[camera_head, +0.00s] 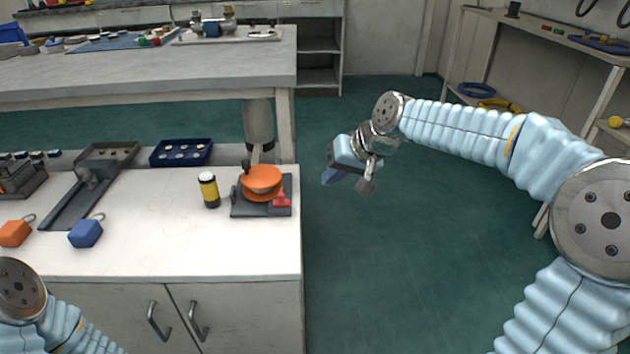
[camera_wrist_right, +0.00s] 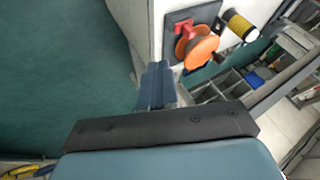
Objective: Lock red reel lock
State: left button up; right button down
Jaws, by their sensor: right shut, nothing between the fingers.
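The red reel lock (camera_head: 281,199) is a small red piece at the front right corner of a dark base plate (camera_head: 241,209). An orange reel (camera_head: 262,179) sits on that plate, near the right edge of the white counter. In the right wrist view the red lock (camera_wrist_right: 184,29) shows beside the orange reel (camera_wrist_right: 201,46). My right gripper (camera_head: 347,181) hangs over the floor to the right of the counter, apart from the lock. Its fingers (camera_wrist_right: 155,85) are shut and empty. Only part of my left arm shows at the lower left; its gripper is out of view.
A yellow and black cylinder (camera_head: 209,190) stands left of the reel. A blue tray (camera_head: 181,153), a blue block (camera_head: 86,232) and an orange block (camera_head: 15,233) are on the counter (camera_head: 200,250). Green floor (camera_head: 400,270) is clear right of the counter edge.

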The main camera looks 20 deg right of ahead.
aim_at(280, 195)
jog(key=x, duration=0.3)
jog(key=a+x, duration=0.1)
jog(key=x, duration=0.2)
jog(key=a+r+x, duration=0.1)
jog(key=x, duration=0.3)
jog(key=shift+a, duration=0.1)
jog(key=shift+w+a, duration=0.25)
jog(key=shift+a, duration=0.4)
jog(key=a, duration=0.2)
jog(key=shift+w+a+p, duration=0.3)
jog(key=shift+w+a, duration=0.05)
